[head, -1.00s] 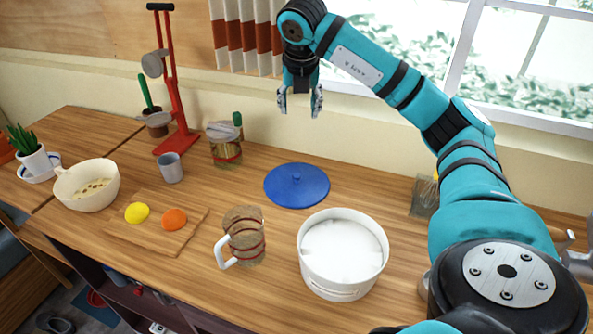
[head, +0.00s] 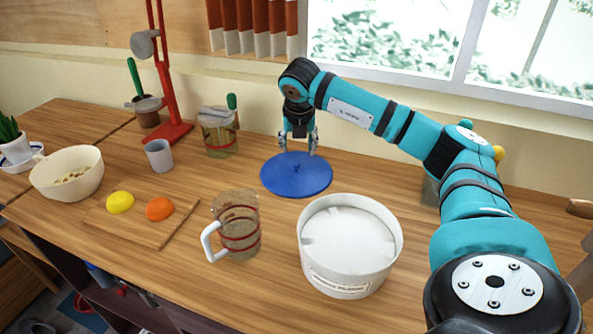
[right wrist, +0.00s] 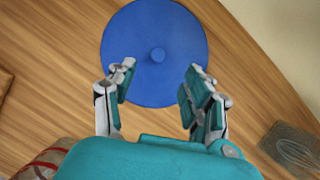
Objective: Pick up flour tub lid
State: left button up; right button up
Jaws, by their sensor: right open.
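The flour tub lid (head: 296,180) is a round blue disc with a small central knob, lying flat on the wooden counter. The right wrist view shows the lid (right wrist: 150,75) just beyond my fingertips, its knob between their lines. My right gripper (head: 298,147) is open and empty, pointing down above the lid's far part; its fingers also show in the right wrist view (right wrist: 158,88). The white flour tub (head: 345,272) stands uncovered in front of the lid, with white flour (head: 348,238) inside. My left gripper is not in view.
A glass mug (head: 236,226) with red bands stands left of the tub. A glass jar (head: 218,135), a grey cup (head: 159,156) and a red stand (head: 170,105) are farther left. A board (head: 140,222) holds yellow and orange pieces. A cream bowl (head: 68,180) is at far left.

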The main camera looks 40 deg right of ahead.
aim_at(296, 163)
jog(key=x, duration=0.3)
jog(key=shift+w+d+f+p, duration=0.1)
jog(key=shift+w+f+p, duration=0.05)
jog(key=shift+f+p, duration=0.4)
jog(key=p+x, duration=0.1)
jog(key=x, duration=0.3)
jog(key=shift+w+f, duration=0.1)
jog(key=shift+f, duration=0.1)
jog(key=shift+c, duration=0.4)
grip_shut()
